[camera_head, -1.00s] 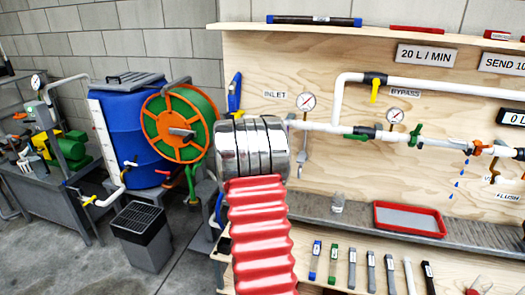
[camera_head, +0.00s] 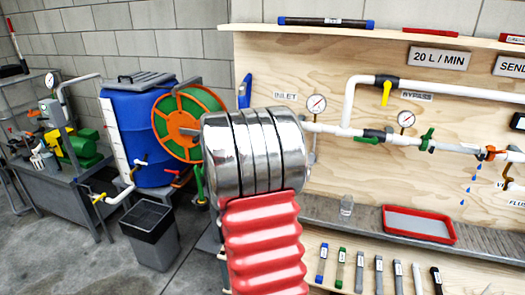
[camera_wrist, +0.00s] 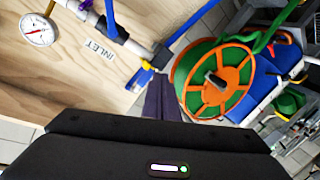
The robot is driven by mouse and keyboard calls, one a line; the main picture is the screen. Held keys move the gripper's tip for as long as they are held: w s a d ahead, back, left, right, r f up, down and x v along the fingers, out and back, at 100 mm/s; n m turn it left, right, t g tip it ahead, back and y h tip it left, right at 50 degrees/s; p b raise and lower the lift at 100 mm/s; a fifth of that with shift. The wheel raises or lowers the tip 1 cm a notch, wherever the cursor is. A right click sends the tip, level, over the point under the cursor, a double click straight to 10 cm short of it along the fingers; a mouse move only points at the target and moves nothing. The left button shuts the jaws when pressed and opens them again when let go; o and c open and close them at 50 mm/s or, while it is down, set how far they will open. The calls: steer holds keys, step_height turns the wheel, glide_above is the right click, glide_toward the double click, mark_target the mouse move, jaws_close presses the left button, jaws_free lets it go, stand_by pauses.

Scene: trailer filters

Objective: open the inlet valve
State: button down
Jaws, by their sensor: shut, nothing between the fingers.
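In the head view a blue handle (camera_head: 245,90) stands upright on the board, left of the INLET label (camera_head: 285,96). The pipe beneath it is hidden behind my silver and red arm. In the wrist view the INLET label (camera_wrist: 98,48) is at upper left. Beside it is a dark fitting (camera_wrist: 162,54) on the pipe, with a blue bar (camera_wrist: 192,24) slanting up to the right. The head view hides my gripper.
A green and orange hose reel (camera_head: 187,125) and a blue barrel (camera_head: 140,130) stand left of the board. Right of the label are a gauge (camera_head: 317,104), a yellow bypass handle (camera_head: 386,92) and green handles. A red tray (camera_head: 420,238) lies on the shelf below.

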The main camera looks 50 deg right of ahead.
steer(key=w+a+r+n+t+y, duration=0.1)
steer(key=w+a+r+y, duration=0.15)
steer(key=a, duration=0.75)
steer(key=w+a+r+n+t+y, duration=0.1)
steer(key=a+y, duration=0.3)
steer(key=a, duration=0.5)
steer(key=s+a+n+y, duration=0.1)
steer(key=s+a+y, duration=0.1)
steer(key=a, duration=0.5)
steer(key=s+a+n+y, duration=0.1)
steer(key=s+a, duration=0.2)
steer(key=a, duration=0.4)
steer(key=s+a+f+g+y, duration=0.1)
steer(key=s+a+g+y, duration=0.1)
steer(key=s+a, duration=0.6)
steer(key=s+a+f+n+g+y, duration=0.1)
steer(key=s+a+f+g, duration=0.1)
steer(key=s+a, duration=0.6)
steer(key=s+g, duration=0.1)
steer(key=s, duration=0.6)
steer(key=shift+s+a+f+g+y, duration=0.25)
steer(key=shift+f+g+y, duration=0.05)
steer(key=shift+y, duration=0.05)
steer(key=shift+a, duration=0.15)
